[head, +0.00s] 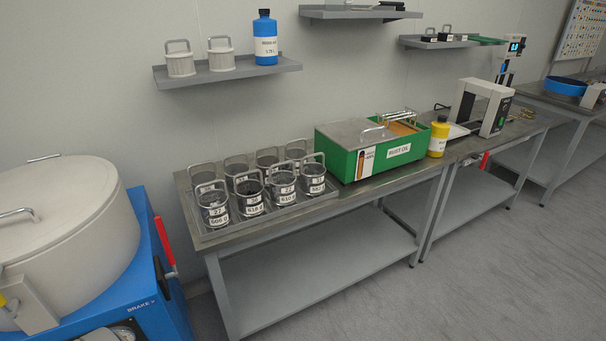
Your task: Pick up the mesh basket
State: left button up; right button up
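Several mesh baskets with wire handles stand upright in two rows in a shallow metal tray (272,217) at the left of the bench. The front row carries white labels: a basket at the left end (214,210), one beside it (250,194), another (284,188), and one at the right end (312,174). The back-row baskets (236,166) are partly hidden behind the front ones. I cannot tell which basket the task means. Neither of my grippers is in view.
A green box labelled rust oil (342,166) stands right of the tray, with a yellow bottle (439,137) beside it. A blue machine with a large round lid (60,205) is at the left. Above is a wall shelf (228,75). The floor in front (470,270) is clear.

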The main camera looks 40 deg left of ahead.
aim_at(282, 183)
jog(key=i, duration=3.5)
jog(key=u, duration=2.2)
